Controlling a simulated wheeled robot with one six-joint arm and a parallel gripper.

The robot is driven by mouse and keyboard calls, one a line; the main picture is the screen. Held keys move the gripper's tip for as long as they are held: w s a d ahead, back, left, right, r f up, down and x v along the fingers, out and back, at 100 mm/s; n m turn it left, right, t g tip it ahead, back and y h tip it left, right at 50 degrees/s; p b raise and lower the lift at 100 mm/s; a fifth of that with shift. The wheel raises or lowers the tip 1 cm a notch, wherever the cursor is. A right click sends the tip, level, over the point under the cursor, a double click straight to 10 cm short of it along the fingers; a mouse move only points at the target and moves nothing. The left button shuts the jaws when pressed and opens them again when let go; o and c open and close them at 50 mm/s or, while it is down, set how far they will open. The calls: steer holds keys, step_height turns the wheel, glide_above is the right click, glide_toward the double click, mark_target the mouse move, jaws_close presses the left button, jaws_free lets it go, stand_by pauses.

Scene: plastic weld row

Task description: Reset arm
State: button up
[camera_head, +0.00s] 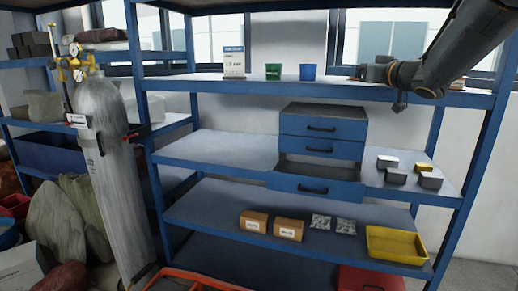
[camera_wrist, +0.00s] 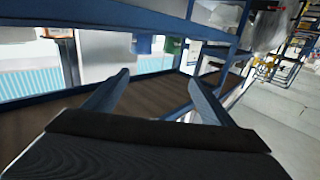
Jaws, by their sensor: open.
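My arm (camera_head: 440,60) reaches in from the upper right in the head view, in front of the top right of a blue shelf rack (camera_head: 220,83). My gripper (camera_wrist: 157,85) shows in the wrist view with its two fingers spread apart and nothing between them. Its tips point toward the blue shelving and windows. In the head view the fingers are hard to make out near the top shelf.
The top shelf holds a sign (camera_head: 234,62), a green cup (camera_head: 274,72) and a blue cup (camera_head: 307,72). Below are a drawer unit (camera_head: 322,128) with its bottom drawer (camera_head: 313,187) pulled out, small boxes (camera_head: 255,221) and a yellow tray (camera_head: 397,258). A gas cylinder (camera_head: 108,150) stands left.

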steer(key=s+f+m+g+h, duration=0.3)
steer(key=s+f+h, duration=0.25)
steer(key=f, duration=0.75)
steer(key=s+f+m+g+h, duration=0.35)
steer(key=s+f, duration=0.25)
steer(key=f, duration=0.6)
steer(key=s+a+f+g, duration=0.2)
steer(key=s+f, duration=0.3)
steer(key=s, duration=0.4)
steer(key=s+a+f+n+g, duration=0.1)
steer(key=s+a+f+g, duration=0.2)
steer(key=s+f, duration=0.3)
steer(key=s+a+f+g, duration=0.2)
steer(key=s+f, duration=0.3)
steer(key=s, duration=0.7)
steer(key=shift+a+f+g+y, duration=0.2)
steer(key=shift+a+g+y, duration=0.2)
steer(key=shift+g, duration=0.25)
